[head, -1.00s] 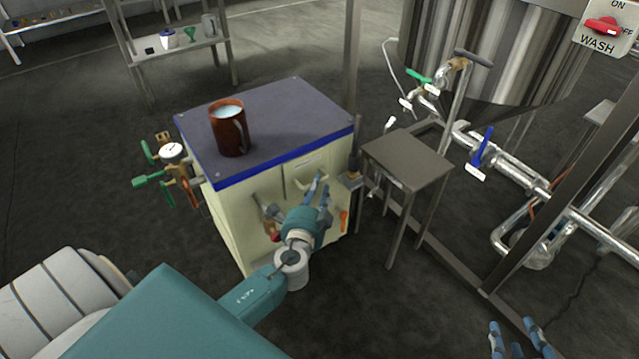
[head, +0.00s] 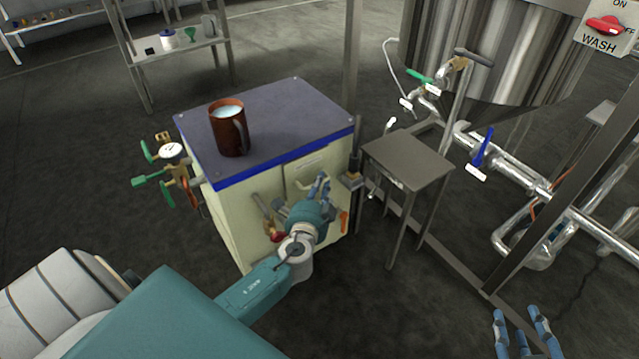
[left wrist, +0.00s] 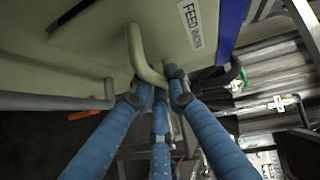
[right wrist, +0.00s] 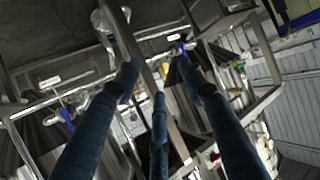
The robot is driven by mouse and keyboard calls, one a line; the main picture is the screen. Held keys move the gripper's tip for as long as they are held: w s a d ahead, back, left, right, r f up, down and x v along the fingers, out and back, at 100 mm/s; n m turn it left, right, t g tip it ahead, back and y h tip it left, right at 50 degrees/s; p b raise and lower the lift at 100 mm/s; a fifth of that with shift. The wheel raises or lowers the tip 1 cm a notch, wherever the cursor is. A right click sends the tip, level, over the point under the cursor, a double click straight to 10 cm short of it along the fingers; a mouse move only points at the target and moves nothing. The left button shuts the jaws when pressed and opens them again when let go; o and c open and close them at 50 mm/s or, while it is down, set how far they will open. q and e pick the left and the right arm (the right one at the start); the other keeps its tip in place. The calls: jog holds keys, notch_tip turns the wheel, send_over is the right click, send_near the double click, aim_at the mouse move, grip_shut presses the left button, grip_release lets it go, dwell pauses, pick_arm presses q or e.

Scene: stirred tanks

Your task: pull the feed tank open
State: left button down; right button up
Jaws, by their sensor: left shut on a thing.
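The feed tank (head: 222,222) is a cream cabinet with a blue-edged grey top. Its front panel shows in the left wrist view (left wrist: 90,40), with a label starting "FEED" (left wrist: 190,22). A bent, cream bar handle (left wrist: 138,45) stands out from this panel. My left gripper (head: 322,184) is at the front of the cabinet. In the left wrist view its fingers (left wrist: 158,88) are closed around the lower end of the handle. The panel looks closed against the cabinet. My right gripper (head: 524,332) is open and empty at the lower right, away from the tank.
A brown mug (head: 229,130) with pale liquid stands on the cabinet top. Valves and a gauge (head: 171,150) stick out on its left side. A small metal table (head: 408,158) stands close on the right, before pipework and a large steel tank (head: 490,50). Floor is clear left of the cabinet.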

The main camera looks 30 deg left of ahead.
pick_arm(q)
jog(key=s+d+b, duration=0.2)
jog(key=s+d, duration=0.3)
jog(key=d, duration=0.8)
jog(key=shift+s, duration=0.15)
pick_arm(e)
jog(key=w+a+r+t+y, duration=0.1)
jog(key=r+t, duration=0.4)
jog(key=r, duration=0.6)
jog(key=shift+w+a+r+y, duration=0.15)
jog(key=shift+w+a+y, duration=0.35)
jog(key=shift+w, duration=0.6)
jog(key=shift+a, duration=0.1)
pick_arm(q)
jog(key=c, duration=1.9)
grip_release()
jog(key=shift+a, duration=0.1)
jog(key=shift+c, duration=0.2)
jog(key=v, duration=1.2)
jog(key=shift+f, duration=0.1)
